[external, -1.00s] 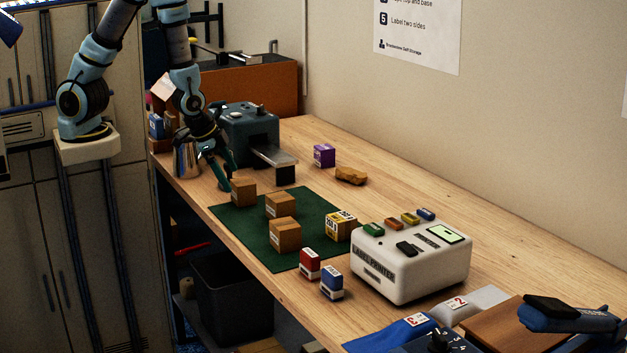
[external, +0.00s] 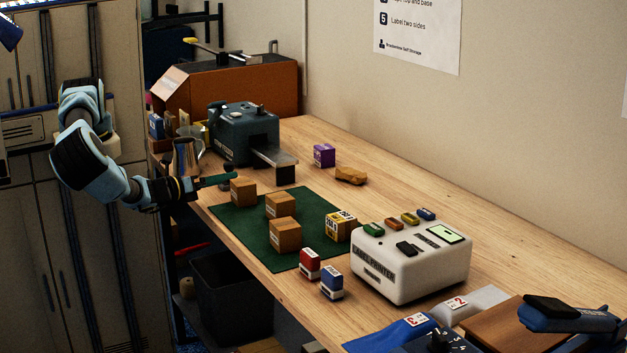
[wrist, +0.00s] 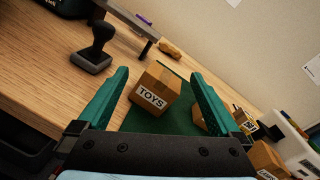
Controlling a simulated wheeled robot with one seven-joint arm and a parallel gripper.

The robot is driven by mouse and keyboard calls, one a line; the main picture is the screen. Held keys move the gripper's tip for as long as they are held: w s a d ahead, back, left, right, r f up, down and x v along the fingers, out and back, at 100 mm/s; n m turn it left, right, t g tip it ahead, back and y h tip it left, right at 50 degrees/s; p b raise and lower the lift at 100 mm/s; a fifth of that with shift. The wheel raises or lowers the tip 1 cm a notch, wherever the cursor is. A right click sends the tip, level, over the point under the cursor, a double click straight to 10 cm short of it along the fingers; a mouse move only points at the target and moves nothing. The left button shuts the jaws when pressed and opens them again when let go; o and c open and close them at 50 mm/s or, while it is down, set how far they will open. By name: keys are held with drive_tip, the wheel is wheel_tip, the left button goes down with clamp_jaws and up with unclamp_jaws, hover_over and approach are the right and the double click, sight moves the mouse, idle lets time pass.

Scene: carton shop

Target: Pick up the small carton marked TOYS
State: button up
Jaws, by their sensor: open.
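The small carton marked TOYS (wrist: 152,92) is a brown taped box with a white label, seen in the wrist view between and beyond my fingertips. In the external view it is the carton (external: 243,193) at the left corner of the green mat (external: 262,250). My gripper (wrist: 160,74) is open and empty, with green fingers spread to either side of the carton in the picture. In the external view my gripper (external: 222,180) is low, just left of the carton and pointing right at it. Whether a finger touches the carton cannot be told.
Two more brown cartons (external: 280,205) (external: 285,234) stand on the mat to the right. A black hand stamp (wrist: 93,50) stands left of the TOYS carton in the wrist view. A metal jug (external: 185,158) is behind my gripper. The label printer (external: 410,263) is farther right.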

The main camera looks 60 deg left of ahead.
sight(250, 180)
drive_tip(key=m+h, duration=0.1)
drive_tip(key=m, duration=0.1)
drive_tip(key=f+m+h, duration=0.1)
drive_tip(key=m, duration=0.1)
drive_tip(key=s+m+t+h, duration=0.1)
drive_tip(key=m, duration=0.2)
drive_tip(key=shift+s+d+f, duration=0.1)
drive_tip(key=shift+d+f, duration=0.15)
drive_tip(key=shift+f, duration=0.1)
drive_tip(key=shift+f+m+h, duration=0.15)
drive_tip(key=shift+m+h, duration=0.15)
drive_tip(key=shift+m, duration=0.1)
drive_tip(key=shift+w+f+b, duration=0.1)
drive_tip(key=shift+w+b, duration=0.1)
drive_tip(key=shift+b, duration=0.15)
drive_tip(key=w+b, duration=0.1)
drive_tip(key=w, duration=0.1)
drive_tip(key=w+b, duration=0.2)
drive_tip(key=w, duration=0.1)
drive_tip(key=shift+w+d+f, duration=0.1)
drive_tip(key=shift+w+d, duration=0.1)
drive_tip(key=shift+w, duration=0.05)
drive_tip(key=w, duration=0.3)
drive_tip(key=shift+w+d+r, duration=0.1)
drive_tip(key=shift+w+r, duration=0.2)
drive_tip(key=shift+w+f, duration=0.2)
drive_tip(key=shift+w, duration=0.35)
drive_tip(key=c, duration=1.3)
drive_tip(key=shift+o, duration=0.2)
drive_tip(key=shift+r, duration=0.1)
